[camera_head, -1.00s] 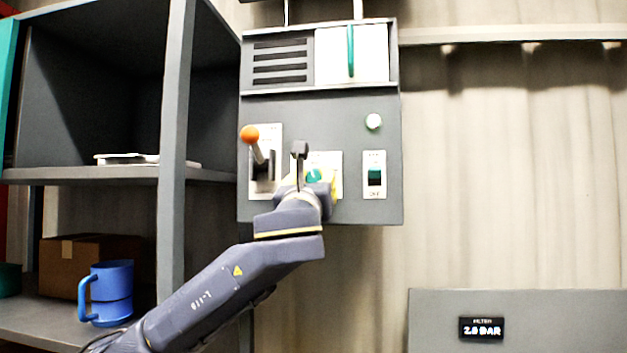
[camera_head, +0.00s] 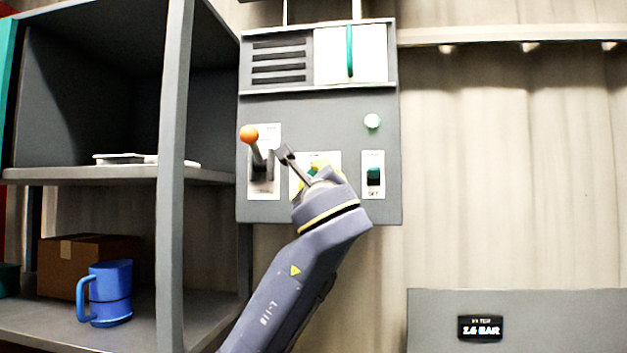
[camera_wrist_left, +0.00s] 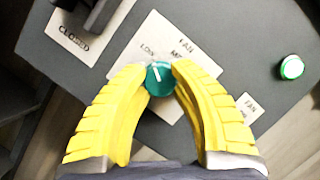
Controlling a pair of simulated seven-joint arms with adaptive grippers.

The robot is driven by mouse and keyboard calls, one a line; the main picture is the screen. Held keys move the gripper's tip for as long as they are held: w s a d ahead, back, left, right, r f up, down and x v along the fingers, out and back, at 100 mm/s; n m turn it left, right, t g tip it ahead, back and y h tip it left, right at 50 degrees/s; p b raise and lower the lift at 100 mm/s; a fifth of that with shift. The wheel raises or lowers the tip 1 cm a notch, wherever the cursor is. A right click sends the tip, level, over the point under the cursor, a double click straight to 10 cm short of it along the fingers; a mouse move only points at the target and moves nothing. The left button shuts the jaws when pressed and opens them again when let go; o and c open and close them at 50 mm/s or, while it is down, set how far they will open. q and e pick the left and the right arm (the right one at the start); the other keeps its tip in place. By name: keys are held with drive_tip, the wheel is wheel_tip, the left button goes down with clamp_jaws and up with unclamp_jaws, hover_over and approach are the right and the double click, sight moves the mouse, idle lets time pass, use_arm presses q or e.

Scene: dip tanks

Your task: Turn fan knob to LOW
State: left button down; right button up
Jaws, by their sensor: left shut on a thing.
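The green fan knob (camera_wrist_left: 160,77) sits on its white label plate (camera_wrist_left: 150,37) in the left wrist view. Its white mark points up and slightly left, roughly toward the word LOW; MED is to the right. The yellow fingers of my left gripper (camera_wrist_left: 160,75) are shut on the knob, one on each side. In the head view my left gripper (camera_head: 316,169) is at the grey control panel (camera_head: 330,110), tilted, and hides most of the knob.
An orange-tipped lever (camera_head: 249,134) stands close left of the gripper. A green rocker switch (camera_head: 373,176) and a round green light (camera_head: 372,121) are to the right. A shelf (camera_head: 120,174) with a blue mug (camera_head: 108,291) below is at left.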

use_arm(q)
drive_tip(key=shift+s+a+r+n, duration=0.1)
drive_tip(key=shift+r+n, duration=0.1)
drive_tip(key=shift+n, duration=0.1)
drive_tip(key=c, duration=1)
unclamp_jaws()
drive_tip(key=shift+f, duration=0.1)
drive_tip(key=v, duration=1.2)
